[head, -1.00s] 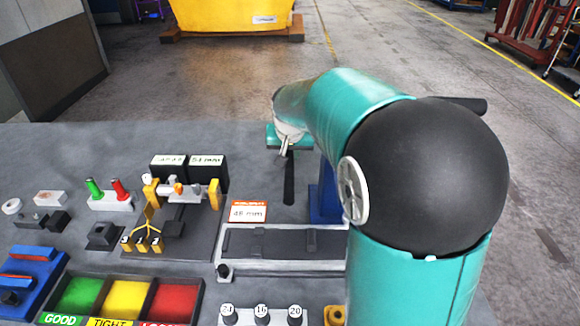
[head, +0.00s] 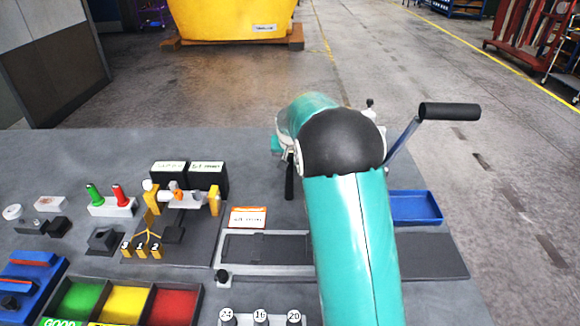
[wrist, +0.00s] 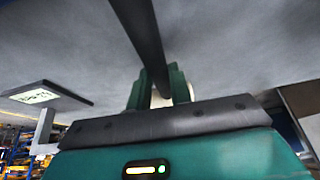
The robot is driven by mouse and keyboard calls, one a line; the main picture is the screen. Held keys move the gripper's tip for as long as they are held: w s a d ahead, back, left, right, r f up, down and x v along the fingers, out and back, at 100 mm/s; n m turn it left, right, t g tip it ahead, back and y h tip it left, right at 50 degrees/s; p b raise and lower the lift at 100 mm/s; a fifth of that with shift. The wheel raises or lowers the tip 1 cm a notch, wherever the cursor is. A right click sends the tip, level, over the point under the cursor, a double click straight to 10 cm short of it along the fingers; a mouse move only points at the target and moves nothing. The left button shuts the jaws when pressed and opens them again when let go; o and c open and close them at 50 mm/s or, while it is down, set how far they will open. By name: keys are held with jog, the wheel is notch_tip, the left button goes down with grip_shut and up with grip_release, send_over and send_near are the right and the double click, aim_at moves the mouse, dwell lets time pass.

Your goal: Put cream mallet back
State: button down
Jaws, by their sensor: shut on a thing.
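My gripper (head: 279,147) is at the far middle of the bench in the head view, partly hidden behind my arm. It is shut on the black handle (head: 289,180) of the mallet, which hangs roughly upright below it. In the wrist view the teal fingers of my gripper (wrist: 158,84) close around the dark handle (wrist: 146,40). A small cream patch shows behind the fingers, probably the mallet head. The rest of the head is hidden, and I cannot tell whether the handle's end touches the bench.
Left of the mallet stands a fixture with yellow posts (head: 214,200) and black label blocks (head: 207,176). A label card (head: 248,217) and grey-framed tray (head: 232,270) lie nearer. Right of my arm are a blue tray (head: 437,217), a dark mat (head: 440,262) and a black-handled lever (head: 450,111).

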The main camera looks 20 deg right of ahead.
aim_at(290, 162)
jog(key=shift+w+f, duration=0.1)
jog(key=shift+f, duration=1.3)
jog(key=c, duration=1.3)
grip_release()
jog(key=shift+f, duration=0.15)
